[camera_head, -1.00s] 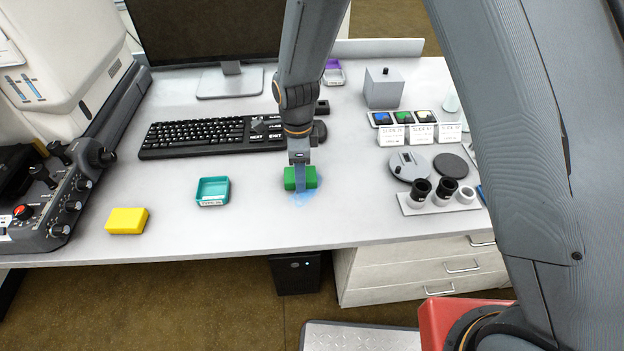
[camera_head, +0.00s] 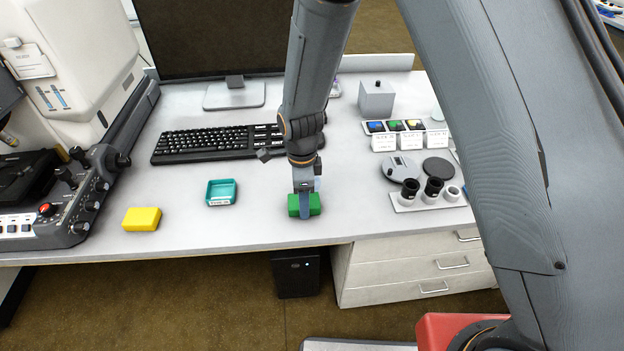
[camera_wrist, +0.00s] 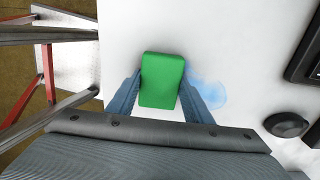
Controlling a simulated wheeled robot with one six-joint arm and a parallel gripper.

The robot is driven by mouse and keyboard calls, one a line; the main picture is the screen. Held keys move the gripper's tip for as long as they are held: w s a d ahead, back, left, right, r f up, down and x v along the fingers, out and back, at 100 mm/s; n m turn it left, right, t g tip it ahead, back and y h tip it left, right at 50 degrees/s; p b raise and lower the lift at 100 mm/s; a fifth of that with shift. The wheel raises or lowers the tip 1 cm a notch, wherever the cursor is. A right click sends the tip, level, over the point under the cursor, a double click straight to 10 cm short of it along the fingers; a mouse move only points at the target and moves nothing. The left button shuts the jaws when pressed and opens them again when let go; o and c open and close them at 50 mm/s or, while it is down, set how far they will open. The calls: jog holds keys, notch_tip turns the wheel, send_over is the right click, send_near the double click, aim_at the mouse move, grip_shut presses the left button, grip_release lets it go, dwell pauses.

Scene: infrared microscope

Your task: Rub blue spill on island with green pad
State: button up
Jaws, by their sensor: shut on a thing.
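The green pad (camera_head: 314,204) is held between the fingers of my gripper (camera_head: 305,205), close over the island top (camera_head: 260,222) near its front edge. The pad and my gripper (camera_wrist: 162,92) also show in the wrist view, with one finger on each side of the pad. The blue spill (camera_wrist: 208,92) is a pale blue smear on the white top, just right of the pad in the wrist view and partly behind the right finger. In the head view the spill is hidden by the pad and gripper. I cannot tell whether the pad touches the top.
A teal tray (camera_head: 221,192) and a yellow block (camera_head: 142,219) lie to the left. A keyboard (camera_head: 205,144) is behind. Eyepieces in a holder (camera_head: 428,198) and slide boxes (camera_head: 398,138) stand to the right. The top between tray and pad is clear.

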notch_tip(320, 180, up, 3)
jog(key=shift+w+r+p, duration=0.1)
jog(key=shift+p, duration=0.5)
notch_tip(320, 180, up, 5)
jog(key=p, duration=0.4)
jog(key=shift+w, duration=0.1)
